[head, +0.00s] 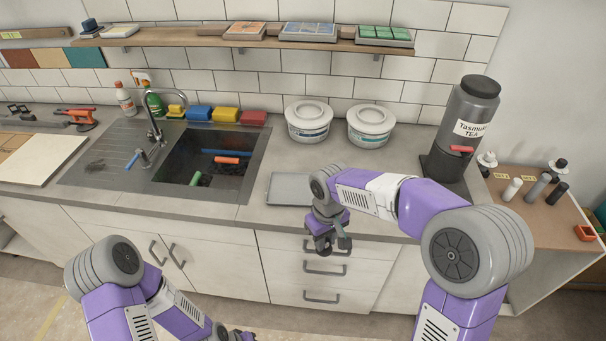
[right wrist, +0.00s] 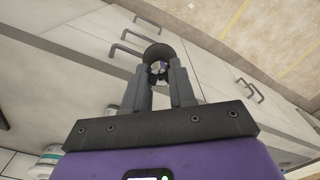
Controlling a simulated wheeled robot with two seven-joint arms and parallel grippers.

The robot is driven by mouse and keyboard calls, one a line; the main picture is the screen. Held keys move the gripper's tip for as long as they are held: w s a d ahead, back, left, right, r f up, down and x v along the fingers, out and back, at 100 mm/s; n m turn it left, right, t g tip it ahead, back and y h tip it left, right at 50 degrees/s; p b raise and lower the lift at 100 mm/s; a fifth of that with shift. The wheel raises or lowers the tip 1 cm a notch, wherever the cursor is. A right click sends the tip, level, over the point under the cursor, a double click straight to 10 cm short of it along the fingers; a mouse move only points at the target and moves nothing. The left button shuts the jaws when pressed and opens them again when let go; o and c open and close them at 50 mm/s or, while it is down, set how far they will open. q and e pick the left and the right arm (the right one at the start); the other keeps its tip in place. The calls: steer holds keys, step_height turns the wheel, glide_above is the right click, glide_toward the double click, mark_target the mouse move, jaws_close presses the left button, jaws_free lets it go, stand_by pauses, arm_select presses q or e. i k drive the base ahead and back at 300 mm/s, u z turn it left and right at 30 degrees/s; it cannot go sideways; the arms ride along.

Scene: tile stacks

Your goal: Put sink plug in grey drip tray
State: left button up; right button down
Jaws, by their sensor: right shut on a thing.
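My right gripper (head: 326,246) hangs in front of the counter edge, over the drawers and just right of the grey drip tray (head: 288,190). In the right wrist view its fingers (right wrist: 160,80) are shut on a dark round piece with a shiny centre, which looks like the sink plug (right wrist: 158,52). The flat drip tray lies on the counter right of the sink; its visible part is empty and my right arm hides its right side. My left gripper (head: 240,336) shows only partly at the bottom edge, so its opening is unclear.
The sink (head: 208,160) holds a few coloured cylinders. Sponges (head: 225,114) line its back. Two lidded white tubs (head: 308,121) and a tall tea dispenser (head: 463,125) stand behind and right of the tray. A wooden side surface (head: 535,210) holds small bottles. Drawer handles (head: 325,270) project below.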

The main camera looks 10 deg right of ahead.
mark_target(304, 191)
steer(key=i, duration=0.9)
